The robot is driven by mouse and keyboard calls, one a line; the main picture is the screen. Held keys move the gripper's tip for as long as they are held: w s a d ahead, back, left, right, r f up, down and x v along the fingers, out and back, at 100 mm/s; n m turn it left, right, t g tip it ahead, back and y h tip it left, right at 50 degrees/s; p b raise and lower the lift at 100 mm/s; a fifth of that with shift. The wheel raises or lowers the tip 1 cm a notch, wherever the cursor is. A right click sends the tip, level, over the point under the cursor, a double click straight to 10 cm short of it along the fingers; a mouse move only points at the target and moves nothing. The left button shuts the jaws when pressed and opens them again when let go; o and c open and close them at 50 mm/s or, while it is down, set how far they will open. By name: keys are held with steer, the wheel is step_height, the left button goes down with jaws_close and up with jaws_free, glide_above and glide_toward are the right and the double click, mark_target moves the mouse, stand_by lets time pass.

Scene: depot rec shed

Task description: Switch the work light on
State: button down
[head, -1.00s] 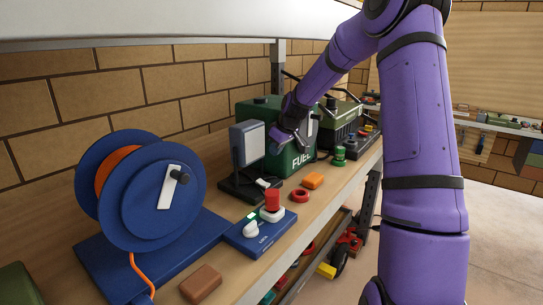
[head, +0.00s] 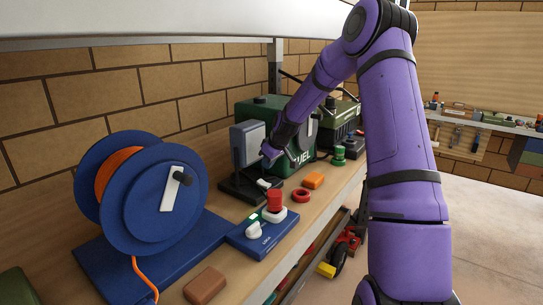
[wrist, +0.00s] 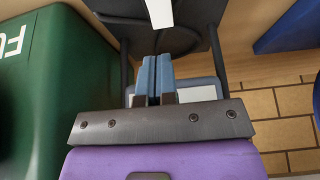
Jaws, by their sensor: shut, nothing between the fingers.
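The work light (head: 247,144) is a grey flat panel on a dark stand, left of the green fuel can; its face looks unlit. Its dark base (head: 238,188) carries a white switch (head: 264,184). The switch also shows in the wrist view (wrist: 159,12) at the top edge, partly cut off. My gripper (head: 268,160) is shut and empty, its blue fingertips just above the base, close to the switch. In the wrist view the shut fingers (wrist: 152,80) point toward the base and switch, with the light's panel (wrist: 205,93) partly hidden behind my gripper.
The green fuel can (head: 299,165) stands close beside my gripper. In front are a blue switch box (head: 262,236) with a red knob, an orange block (head: 313,180) and a red ring (head: 301,195). A blue cable reel (head: 150,195) stands left. A shelf (head: 180,18) hangs above.

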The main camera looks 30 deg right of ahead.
mark_target(263, 182)
steer(key=x, duration=0.6)
steer(key=shift+f, duration=0.3)
steer(key=shift+w+f, duration=0.1)
steer(key=shift+f, duration=0.1)
steer(key=shift+s+d+r, duration=0.15)
steer(key=shift+s+d, duration=0.1)
steer(key=shift+s, duration=0.5)
steer(key=shift+r, duration=0.15)
steer(key=shift+r, duration=0.25)
steer(key=v, duration=1.3)
